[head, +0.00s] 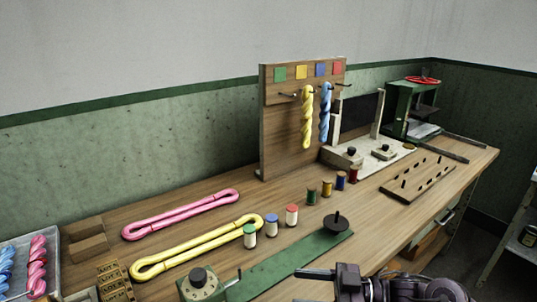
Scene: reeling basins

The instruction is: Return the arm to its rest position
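My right gripper (312,287) is at the bottom edge, right of centre, in the head view. It is dark, and its fingers point left over the front of the bench. One finger shows clearly. The other is only partly visible at the picture's lower edge, with a gap between them. Nothing shows between the fingers. The gripper is in front of the green reeling strip (290,262) with its black knob. My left gripper is not in view.
A peg board (283,128) with hanging twisted skeins stands behind. A green press (400,108) is at the far right. A tray (52,262) is at left.

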